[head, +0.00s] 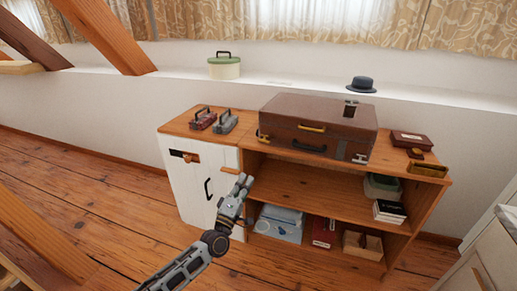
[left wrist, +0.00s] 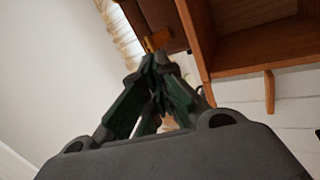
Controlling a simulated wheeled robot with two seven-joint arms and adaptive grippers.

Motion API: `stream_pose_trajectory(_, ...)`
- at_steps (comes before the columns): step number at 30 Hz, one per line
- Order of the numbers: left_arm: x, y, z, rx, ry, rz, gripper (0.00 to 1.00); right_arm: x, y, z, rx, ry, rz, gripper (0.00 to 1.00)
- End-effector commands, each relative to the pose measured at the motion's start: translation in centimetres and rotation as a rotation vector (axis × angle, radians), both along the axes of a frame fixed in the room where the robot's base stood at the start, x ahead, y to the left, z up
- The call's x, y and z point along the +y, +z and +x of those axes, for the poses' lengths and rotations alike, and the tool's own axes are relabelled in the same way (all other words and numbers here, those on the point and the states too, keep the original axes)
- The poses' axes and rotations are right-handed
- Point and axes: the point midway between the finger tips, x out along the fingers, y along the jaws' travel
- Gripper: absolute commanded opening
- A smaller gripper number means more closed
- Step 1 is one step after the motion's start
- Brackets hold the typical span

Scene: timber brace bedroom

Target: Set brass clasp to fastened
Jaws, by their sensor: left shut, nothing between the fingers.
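The brown suitcase (head: 290,109) lies flat on top of the wooden cabinet. A small brass fitting (head: 262,135) is at its front left, and a brass bar (head: 312,127) is near the middle of its front edge. I cannot tell from here which is the clasp or how it is set. My left gripper (head: 244,181) is shut and empty, in front of the cabinet, below and left of the suitcase and apart from it. In the left wrist view, a brass piece (left wrist: 157,39) shows on the brown case beyond the closed fingers (left wrist: 160,60). My right gripper is out of view.
A dark handle (head: 308,147) and a grey latch (head: 360,158) are on the suitcase front. Two small cases (head: 226,122) stand left of it; a red box (head: 411,140) and a brass-coloured box (head: 427,170) are right. The white door (head: 190,178) is beside my gripper. Open floor lies left.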

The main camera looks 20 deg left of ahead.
Motion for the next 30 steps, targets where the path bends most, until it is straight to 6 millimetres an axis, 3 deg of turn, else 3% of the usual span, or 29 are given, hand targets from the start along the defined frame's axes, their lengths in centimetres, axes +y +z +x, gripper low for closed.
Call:
stream_pose_trajectory(9, 0.86, 1.03, -0.37, -0.031, -0.030, -0.155, 0.00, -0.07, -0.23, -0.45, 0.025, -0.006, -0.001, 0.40)
stream_pose_trajectory(30, 0.77, 1.31, 0.34, -0.028, -0.035, -0.165, 0.00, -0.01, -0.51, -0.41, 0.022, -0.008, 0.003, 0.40)
